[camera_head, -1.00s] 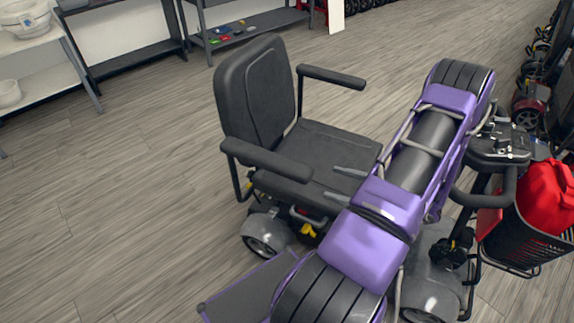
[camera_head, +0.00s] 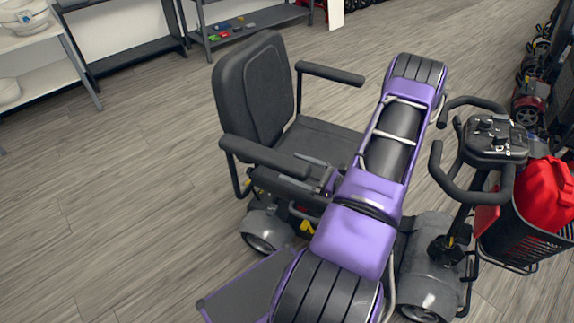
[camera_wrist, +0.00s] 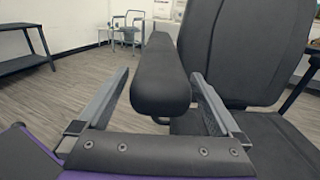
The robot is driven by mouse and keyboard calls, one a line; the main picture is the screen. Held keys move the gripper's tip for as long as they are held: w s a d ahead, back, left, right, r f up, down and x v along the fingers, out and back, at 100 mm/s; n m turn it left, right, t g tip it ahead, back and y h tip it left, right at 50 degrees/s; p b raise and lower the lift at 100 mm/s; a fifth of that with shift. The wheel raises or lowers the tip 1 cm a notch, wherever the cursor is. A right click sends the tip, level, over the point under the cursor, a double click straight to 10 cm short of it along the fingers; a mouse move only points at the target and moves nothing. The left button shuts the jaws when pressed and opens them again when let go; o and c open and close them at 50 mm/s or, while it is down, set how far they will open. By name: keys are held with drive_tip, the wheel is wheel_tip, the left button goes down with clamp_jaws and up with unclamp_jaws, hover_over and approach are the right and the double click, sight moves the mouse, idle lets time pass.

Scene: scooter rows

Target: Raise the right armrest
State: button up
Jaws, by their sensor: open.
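The right armrest (camera_head: 262,155) is the near black padded arm of the scooter seat. It lies lowered, roughly level, with its front end toward my gripper. In the wrist view the armrest (camera_wrist: 160,78) points at the camera, between the two grey fingers. My gripper (camera_wrist: 160,74) is open, one finger on each side of the pad, with visible gaps. In the head view my gripper (camera_head: 298,171) is at the armrest's front end, partly hidden by my purple arm. Whether the fingers are level with the pad or below it is hard to tell.
The seat back (camera_head: 255,90) and the far armrest (camera_head: 331,74), also lowered, stand beyond. The handlebar console (camera_head: 492,140) and a basket with a red bag (camera_head: 546,195) are at the right. Shelves (camera_head: 120,50) line the back wall. Floor at the left is clear.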

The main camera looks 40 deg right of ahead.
sight(263, 155)
drive_tip(key=shift+x, duration=1.45)
drive_tip(key=shift+c, duration=0.3)
clamp_jaws()
